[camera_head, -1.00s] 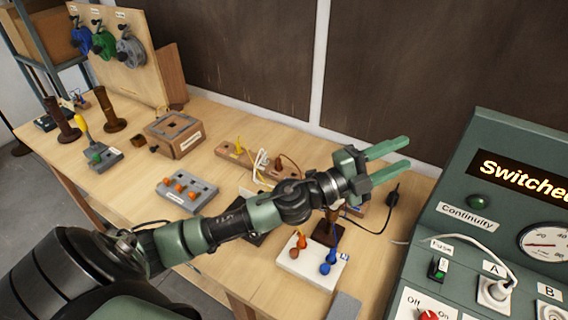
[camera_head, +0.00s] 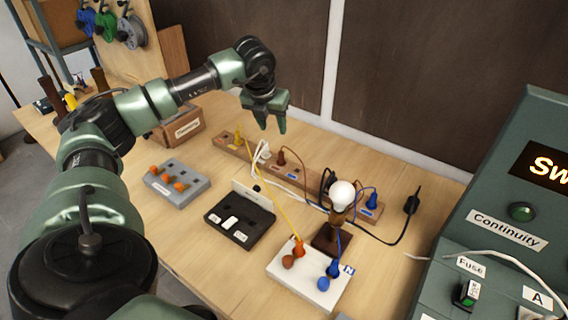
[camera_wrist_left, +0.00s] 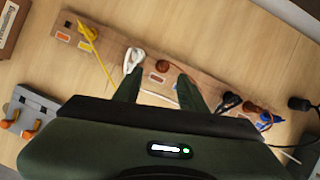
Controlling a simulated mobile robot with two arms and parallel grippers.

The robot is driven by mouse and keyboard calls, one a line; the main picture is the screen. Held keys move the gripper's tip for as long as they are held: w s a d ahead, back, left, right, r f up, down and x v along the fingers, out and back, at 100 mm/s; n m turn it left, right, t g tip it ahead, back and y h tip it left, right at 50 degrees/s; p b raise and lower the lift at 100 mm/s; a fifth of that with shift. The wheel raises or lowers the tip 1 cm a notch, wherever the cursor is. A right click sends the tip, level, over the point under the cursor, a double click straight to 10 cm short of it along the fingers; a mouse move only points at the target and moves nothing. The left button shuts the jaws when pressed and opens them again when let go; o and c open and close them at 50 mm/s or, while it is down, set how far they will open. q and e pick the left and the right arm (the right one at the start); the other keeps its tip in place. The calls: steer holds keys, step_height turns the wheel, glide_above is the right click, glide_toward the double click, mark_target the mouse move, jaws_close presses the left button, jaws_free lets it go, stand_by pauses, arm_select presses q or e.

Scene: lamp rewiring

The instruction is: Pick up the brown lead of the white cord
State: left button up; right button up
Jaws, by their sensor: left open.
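A brown plug (camera_head: 281,158) stands on a long wooden terminal strip (camera_head: 312,183), with a thin brown lead (camera_head: 303,152) arching off to the right. A white plug (camera_head: 262,152) with white cord sits just left of it. My left gripper (camera_head: 273,126) is open and points down, above and behind the strip. In the left wrist view the brown plug (camera_wrist_left: 162,66) appears between and just beyond the spread fingertips (camera_wrist_left: 158,78), apart from them. The gripper is empty. The far end of the brown lead is hard to trace. My right gripper is not in view.
A bulb (camera_head: 342,194) on a dark base stands right of the strip's middle. A yellow lead (camera_head: 263,190) crosses to a white block (camera_head: 308,280) with orange and blue knobs. A black tray (camera_head: 240,216) and grey block (camera_head: 177,184) lie in front. A green console (camera_head: 510,210) stands at right.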

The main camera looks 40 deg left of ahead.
arm_select(q)
steer(key=b, duration=0.4)
glide_above(280, 154)
steer(key=s, duration=0.3)
step_height(280, 154, down, 6)
steer(key=x, duration=0.2)
steer(key=p+x, duration=0.1)
steer(key=x, duration=0.2)
steer(key=d+p+x, duration=0.1)
steer(key=x, duration=0.1)
steer(key=shift+w+f, duration=0.25)
steer(key=shift+w, duration=0.05)
steer(key=shift+w+f, duration=0.1)
steer(key=shift+f, duration=0.2)
jaws_close()
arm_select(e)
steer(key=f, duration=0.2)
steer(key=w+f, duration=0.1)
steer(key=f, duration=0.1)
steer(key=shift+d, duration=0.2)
